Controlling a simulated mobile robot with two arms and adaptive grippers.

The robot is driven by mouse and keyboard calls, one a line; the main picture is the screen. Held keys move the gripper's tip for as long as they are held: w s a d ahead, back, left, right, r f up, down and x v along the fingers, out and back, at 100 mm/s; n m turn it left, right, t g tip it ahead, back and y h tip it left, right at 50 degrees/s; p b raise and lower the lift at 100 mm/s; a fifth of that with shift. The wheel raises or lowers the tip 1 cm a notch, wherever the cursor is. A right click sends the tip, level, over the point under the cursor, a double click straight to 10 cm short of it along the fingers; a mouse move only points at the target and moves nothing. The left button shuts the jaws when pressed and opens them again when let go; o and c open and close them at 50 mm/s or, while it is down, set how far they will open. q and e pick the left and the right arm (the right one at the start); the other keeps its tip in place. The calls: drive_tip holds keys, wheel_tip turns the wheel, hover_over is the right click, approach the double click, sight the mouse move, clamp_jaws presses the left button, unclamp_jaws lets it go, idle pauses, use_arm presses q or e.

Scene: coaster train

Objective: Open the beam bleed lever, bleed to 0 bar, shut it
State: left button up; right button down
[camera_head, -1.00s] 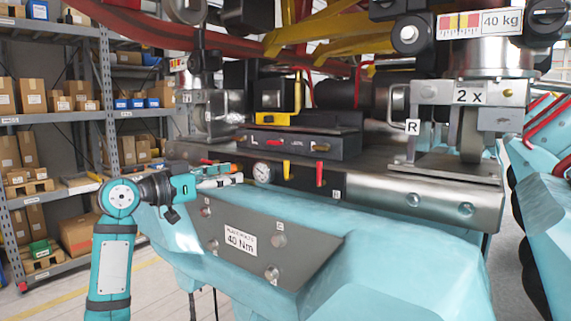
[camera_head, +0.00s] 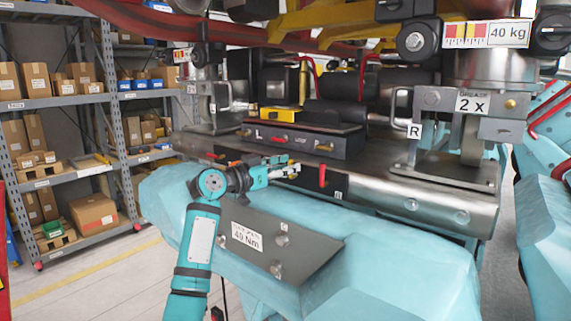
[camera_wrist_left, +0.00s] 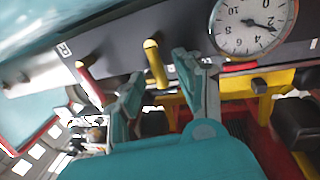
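The yellow lever (camera_wrist_left: 156,62) sticks out from the dark front panel (camera_wrist_left: 120,30), between the pressure gauge (camera_wrist_left: 235,35) and a red lever (camera_wrist_left: 90,85). The gauge needle points right and slightly down in the left wrist view; I cannot read the value surely. My left gripper (camera_wrist_left: 160,90) is open, its teal fingers apart, with the yellow lever between and beyond their tips; contact cannot be told. In the head view my left gripper (camera_head: 285,168) is in front of the panel and hides the gauge. The red lever (camera_head: 322,175) stands right of it. My right gripper is not in view.
A steel beam (camera_head: 400,195) runs above the teal body (camera_head: 380,260). A dark box marked L (camera_head: 340,145) sits on the beam. Shelves (camera_head: 105,110) stand at the left.

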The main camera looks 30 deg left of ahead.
use_arm(q)
drive_tip(key=shift+s, duration=0.1)
drive_tip(key=shift+c, duration=0.2)
clamp_jaws()
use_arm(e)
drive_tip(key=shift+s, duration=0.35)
